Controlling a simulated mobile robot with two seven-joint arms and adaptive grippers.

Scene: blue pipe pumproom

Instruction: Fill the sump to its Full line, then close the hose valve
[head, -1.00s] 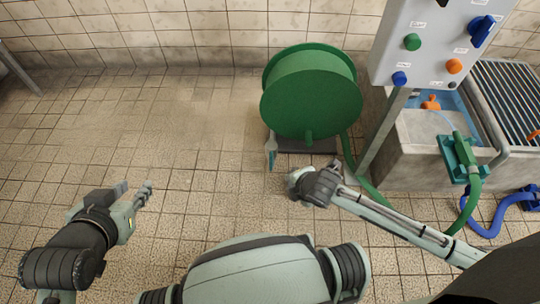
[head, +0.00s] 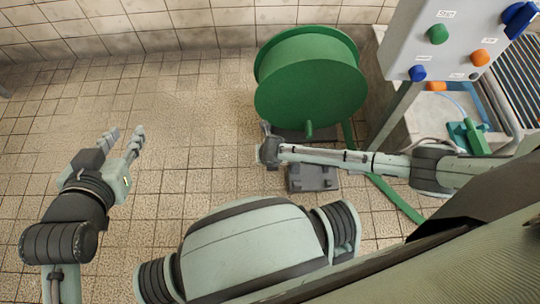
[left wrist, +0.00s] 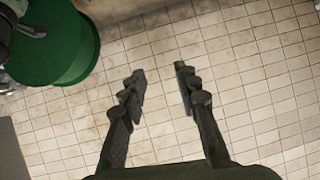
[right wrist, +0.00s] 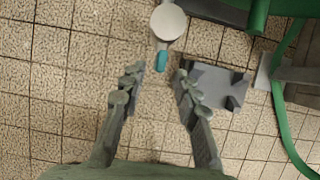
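The concrete sump (head: 402,128) stands at the right in the head view, largely hidden by the control panel and my right arm. Its water level and Full line cannot be read. A green hose fitting (head: 474,138) sits in a teal holder on its rim. The green hose (head: 395,198) runs along the floor from the reel (head: 310,85). I cannot make out the hose valve for certain. My right gripper (right wrist: 157,72) is open and empty, with a pale round piece with a teal end (right wrist: 168,22) just beyond its fingertips. My left gripper (head: 125,133) is open and empty above bare floor.
A grey control panel (head: 455,55) with green, blue and orange knobs stands on a post before the sump. An orange object (head: 437,86) shows inside the sump. A grey notched block (head: 313,178) lies on the floor below my right forearm. The tiled floor at left is clear.

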